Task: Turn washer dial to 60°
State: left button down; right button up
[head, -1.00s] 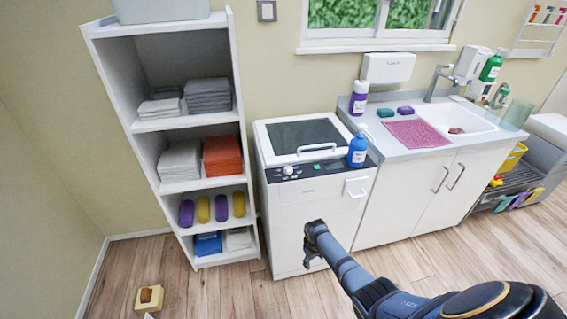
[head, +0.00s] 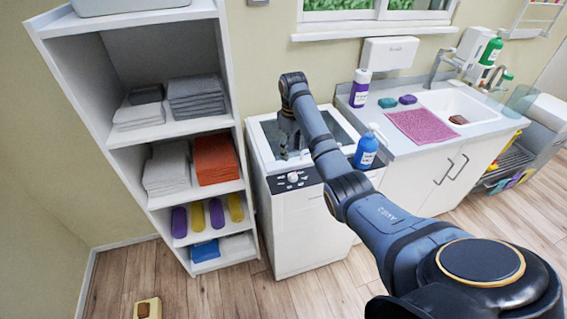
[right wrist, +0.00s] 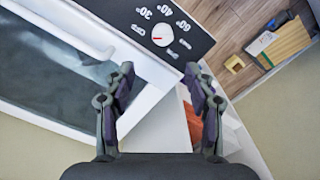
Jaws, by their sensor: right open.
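The white washer (head: 305,230) stands between the shelf and the sink cabinet. Its round white dial (head: 293,178) is on the dark control panel and shows larger in the right wrist view (right wrist: 163,34). Marks 30°, 40° and 60° are printed around it. The dial's red line points to the picture's left there, away from the 60° mark (right wrist: 183,25). My right gripper (head: 293,153) is open and empty above the washer top, just behind the panel. In the right wrist view its fingertips (right wrist: 160,74) are apart and short of the dial, not touching it. My left gripper is out of view.
A blue pump bottle (head: 367,151) stands at the panel's right end, close to my right arm. The washer's lid handle (right wrist: 75,32) lies beside the panel. A tall white shelf (head: 247,200) with towels is at the left.

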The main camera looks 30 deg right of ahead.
aim_at(292, 174)
jog(key=f, duration=0.1)
jog(key=s+f, duration=0.1)
jog(key=f, duration=0.1)
jog(key=shift+s+a+f+p, duration=0.1)
jog(key=shift+s+f+p, duration=0.15)
jog(key=shift+p, duration=0.1)
jog(key=f, duration=0.5)
jog(key=shift+w+f, duration=0.2)
jog(key=shift+f, duration=0.55)
jog(key=c, duration=1.1)
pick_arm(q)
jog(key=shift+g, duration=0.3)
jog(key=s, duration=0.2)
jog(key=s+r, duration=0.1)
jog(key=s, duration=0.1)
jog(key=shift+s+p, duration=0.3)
pick_arm(e)
jog(key=shift+c, duration=0.2)
